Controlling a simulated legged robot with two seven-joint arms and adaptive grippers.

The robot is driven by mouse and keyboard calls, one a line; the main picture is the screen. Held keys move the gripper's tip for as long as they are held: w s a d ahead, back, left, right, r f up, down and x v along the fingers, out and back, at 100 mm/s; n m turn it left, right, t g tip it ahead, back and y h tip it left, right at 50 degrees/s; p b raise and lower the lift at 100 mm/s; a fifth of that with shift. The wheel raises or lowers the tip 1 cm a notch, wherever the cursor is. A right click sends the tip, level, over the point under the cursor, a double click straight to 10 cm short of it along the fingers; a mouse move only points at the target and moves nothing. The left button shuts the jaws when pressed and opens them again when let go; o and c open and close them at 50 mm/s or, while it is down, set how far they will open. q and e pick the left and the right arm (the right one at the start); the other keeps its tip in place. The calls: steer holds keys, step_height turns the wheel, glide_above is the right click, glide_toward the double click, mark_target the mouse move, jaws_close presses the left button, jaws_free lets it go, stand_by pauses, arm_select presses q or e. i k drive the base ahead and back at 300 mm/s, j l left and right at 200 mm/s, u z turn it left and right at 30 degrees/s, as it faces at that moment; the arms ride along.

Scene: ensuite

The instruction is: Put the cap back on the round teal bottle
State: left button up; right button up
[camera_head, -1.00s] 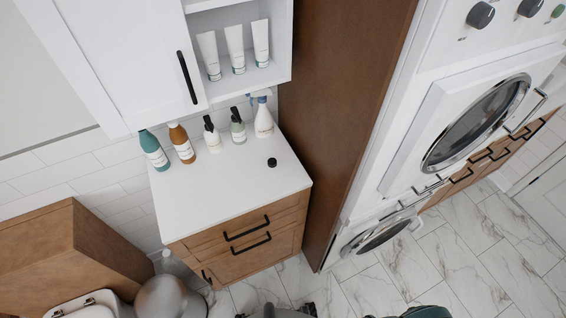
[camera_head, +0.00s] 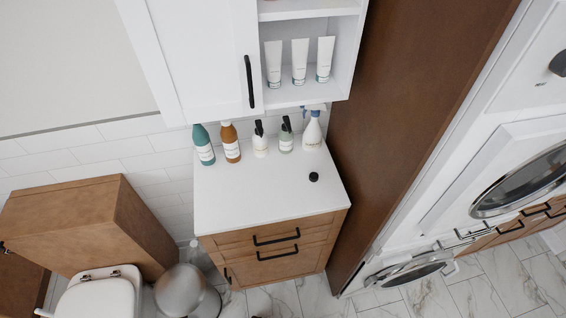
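The round teal bottle (camera_head: 203,145) stands upright at the back left of the white countertop (camera_head: 255,192). It has a white label, and I cannot tell clearly whether its top is bare. A small black cap (camera_head: 313,176) lies by itself on the right part of the countertop, apart from all the bottles. Neither of my grippers shows in this view.
A brown bottle (camera_head: 230,142), a white pump bottle (camera_head: 260,140), a green pump bottle (camera_head: 285,136) and a spray bottle (camera_head: 312,130) stand along the back. A wall cabinet (camera_head: 195,60) hangs above. A tall brown panel (camera_head: 400,110) bounds the right side. The counter's front is clear.

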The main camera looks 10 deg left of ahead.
mark_target(202, 140)
steer(key=i+l, duration=0.15)
steer(key=l, duration=0.25)
steer(key=i+l, duration=0.15)
steer(key=l, duration=0.25)
steer(key=u, duration=1.8)
